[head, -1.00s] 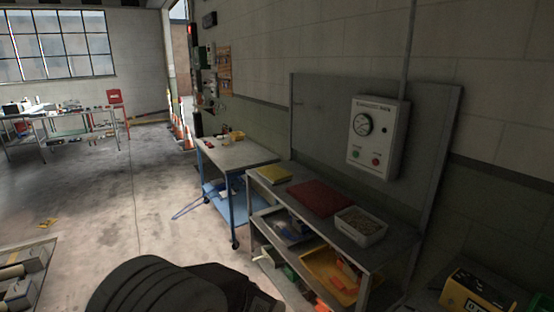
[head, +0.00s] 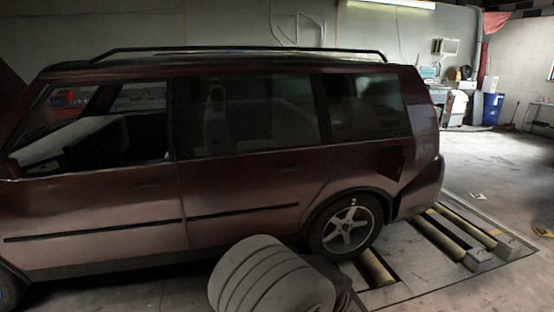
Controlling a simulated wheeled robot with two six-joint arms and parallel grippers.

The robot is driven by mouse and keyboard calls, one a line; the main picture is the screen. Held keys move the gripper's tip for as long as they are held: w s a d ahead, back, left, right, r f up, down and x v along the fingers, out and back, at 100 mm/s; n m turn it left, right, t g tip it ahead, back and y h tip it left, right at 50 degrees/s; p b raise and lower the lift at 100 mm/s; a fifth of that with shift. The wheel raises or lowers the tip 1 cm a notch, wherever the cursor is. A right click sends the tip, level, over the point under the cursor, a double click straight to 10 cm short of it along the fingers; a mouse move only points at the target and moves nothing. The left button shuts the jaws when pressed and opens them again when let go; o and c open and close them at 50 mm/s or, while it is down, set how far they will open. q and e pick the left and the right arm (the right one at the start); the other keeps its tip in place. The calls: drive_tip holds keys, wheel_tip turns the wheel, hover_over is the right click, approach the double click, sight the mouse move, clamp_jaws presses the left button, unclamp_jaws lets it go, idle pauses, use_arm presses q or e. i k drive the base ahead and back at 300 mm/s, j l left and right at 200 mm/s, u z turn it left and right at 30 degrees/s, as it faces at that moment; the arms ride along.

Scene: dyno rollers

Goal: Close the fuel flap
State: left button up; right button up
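A dark red station wagon (head: 240,190) stands side-on across the head view, its rear end to the right. On its rear side panel, above and behind the rear wheel, is a small darker patch with an angled edge, which looks like the fuel flap (head: 394,162) standing out from the body. How far it stands open is hard to tell in the dim light. Neither of my grippers is in view, and nothing touches the flap.
The rear wheel (head: 346,227) stands by the floor rollers (head: 440,236). Yellow markers (head: 542,231) lie on the floor at the right. A blue bin (head: 492,108) stands far back. Floor to the right of the car is mostly clear.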

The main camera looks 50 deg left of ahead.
sight(390, 164)
drive_tip(key=u, duration=0.8)
